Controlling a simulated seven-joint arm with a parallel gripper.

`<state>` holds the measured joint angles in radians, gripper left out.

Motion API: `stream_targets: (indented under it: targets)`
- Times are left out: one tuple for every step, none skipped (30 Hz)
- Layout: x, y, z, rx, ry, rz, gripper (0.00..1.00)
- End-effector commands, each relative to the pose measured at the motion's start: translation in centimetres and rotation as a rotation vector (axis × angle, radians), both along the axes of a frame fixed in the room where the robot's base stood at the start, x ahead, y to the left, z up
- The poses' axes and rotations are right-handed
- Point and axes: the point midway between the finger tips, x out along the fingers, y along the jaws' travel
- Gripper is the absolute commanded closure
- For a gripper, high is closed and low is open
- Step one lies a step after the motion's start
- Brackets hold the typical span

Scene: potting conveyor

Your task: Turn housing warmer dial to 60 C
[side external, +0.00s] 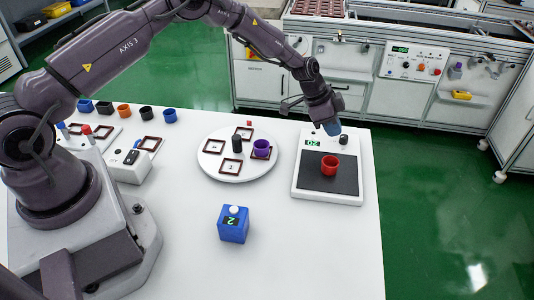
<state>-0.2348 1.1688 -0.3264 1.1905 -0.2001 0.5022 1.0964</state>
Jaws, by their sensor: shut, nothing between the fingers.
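The housing warmer (298,188) is a white flat unit with a dark plate at the right end of the white table. Its small green display (312,143) appears to read 20, seen upside down. The dial (343,140) is a small dark knob to the right of the display. A red cup (330,166) stands on the dark plate. My gripper (332,129) is shut and points down at the warmer's back edge, close by the dial. I cannot tell whether it touches the dial.
A round white turntable (232,174) with brown square frames and a purple cup (261,147) stands left of the warmer. A blue box (233,225) is at the front. Several small cups line the back left.

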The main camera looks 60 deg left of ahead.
Motion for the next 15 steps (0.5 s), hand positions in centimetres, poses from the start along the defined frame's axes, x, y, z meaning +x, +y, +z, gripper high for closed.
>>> stream_targets:
  targets:
    - [0.0,0.0,-0.7,-0.001,0.001,0.0,1.0]
    - [0.0,0.0,-1.0,-0.002,0.002,0.0,1.0]
    - [0.0,0.0,-1.3,-0.002,0.001,0.0,1.0]
    - [0.0,0.0,-1.5,-0.002,0.001,0.0,1.0]
    - [0.0,0.0,-1.7,-0.002,0.0,0.0,1.0]
    - [0.0,0.0,-1.9,-0.001,0.0,0.0,1.0]
    - [0.0,0.0,-2.1,-0.001,0.0,0.0,1.0]
    - [0.0,0.0,-2.2,-0.001,0.0,0.0,1.0]
    - [0.0,0.0,-2.3,-0.001,0.0,0.0,1.0]
    - [0.0,0.0,-2.3,-0.001,0.001,0.0,1.0]
    - [0.0,0.0,-2.4,-0.001,0.001,0.0,1.0]
    - [0.0,0.0,-2.4,-0.001,0.001,0.0,1.0]
    - [0.0,0.0,-2.5,-0.001,0.001,0.0,1.0]
    - [0.0,0.0,-2.5,-0.001,0.001,0.0,1.0]
    - [-0.1,-0.1,-2.5,-0.001,0.001,0.0,1.0]
